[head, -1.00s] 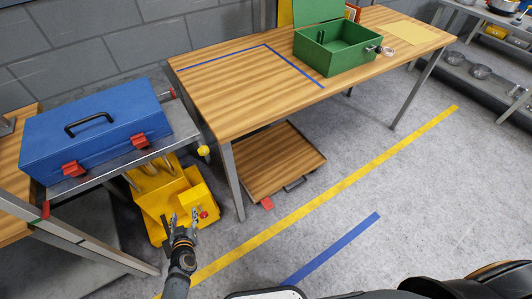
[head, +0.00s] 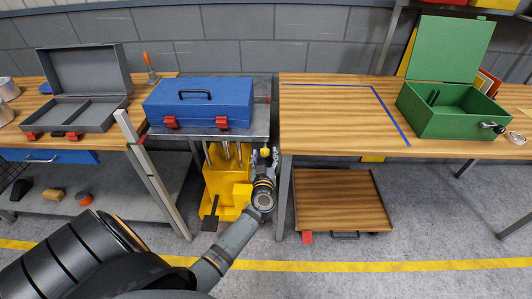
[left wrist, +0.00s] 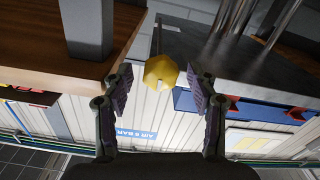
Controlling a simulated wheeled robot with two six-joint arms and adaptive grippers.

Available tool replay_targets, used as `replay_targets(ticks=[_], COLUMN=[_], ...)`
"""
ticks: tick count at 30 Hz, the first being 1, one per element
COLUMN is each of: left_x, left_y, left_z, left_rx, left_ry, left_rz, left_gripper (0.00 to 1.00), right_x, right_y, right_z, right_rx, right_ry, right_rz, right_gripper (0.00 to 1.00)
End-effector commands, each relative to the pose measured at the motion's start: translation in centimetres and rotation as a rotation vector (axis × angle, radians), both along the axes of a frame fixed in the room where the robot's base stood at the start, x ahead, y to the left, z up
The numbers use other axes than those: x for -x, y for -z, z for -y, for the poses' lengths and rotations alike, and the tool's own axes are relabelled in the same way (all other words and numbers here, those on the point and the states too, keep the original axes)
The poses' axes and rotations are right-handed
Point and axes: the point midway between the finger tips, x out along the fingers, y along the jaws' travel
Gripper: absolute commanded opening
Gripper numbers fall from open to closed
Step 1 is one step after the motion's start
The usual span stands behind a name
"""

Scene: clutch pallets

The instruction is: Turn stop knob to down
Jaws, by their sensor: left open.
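A yellow faceted knob (head: 265,152) sits at the right end of the metal lift top (head: 262,126), under the blue toolbox. In the left wrist view the yellow knob (left wrist: 160,72) shows between and just beyond the fingertips, with no contact visible. My left gripper (head: 263,160) is open and empty, reaching up beside the lift's right side; its two fingers also show in the left wrist view (left wrist: 159,88). I cannot tell the knob's turn position. My right gripper is out of view.
The blue toolbox (head: 200,100) rests on the lift top, above the yellow lift base (head: 222,185). A wooden table (head: 330,115) with a green box (head: 450,112) stands close right. Its leg (head: 283,195) is near my arm. A low wooden platform (head: 340,200) lies beneath.

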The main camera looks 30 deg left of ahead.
Motion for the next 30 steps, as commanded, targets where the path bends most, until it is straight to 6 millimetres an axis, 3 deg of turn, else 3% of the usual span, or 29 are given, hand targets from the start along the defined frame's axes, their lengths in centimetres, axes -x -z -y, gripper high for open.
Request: replay_targets(ticks=[6,14,26,30], left_x=[-1.7,-1.7,-1.7,-1.7], left_y=[0.0,0.0,0.1,0.0], left_z=[-1.0,-1.1,-1.0,-1.0], left_rx=[0.0,0.0,0.0,0.006], left_ry=[0.0,0.001,0.001,0.001], left_rz=[0.0,-0.001,-0.001,0.002], left_gripper=[0.59,0.57,0.03,0.03], right_x=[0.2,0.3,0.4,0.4], right_y=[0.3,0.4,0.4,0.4], right_z=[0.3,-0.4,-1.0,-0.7], right_rx=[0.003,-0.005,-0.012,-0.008], right_ry=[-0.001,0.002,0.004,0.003], right_rz=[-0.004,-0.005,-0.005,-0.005], right_gripper=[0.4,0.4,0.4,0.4])
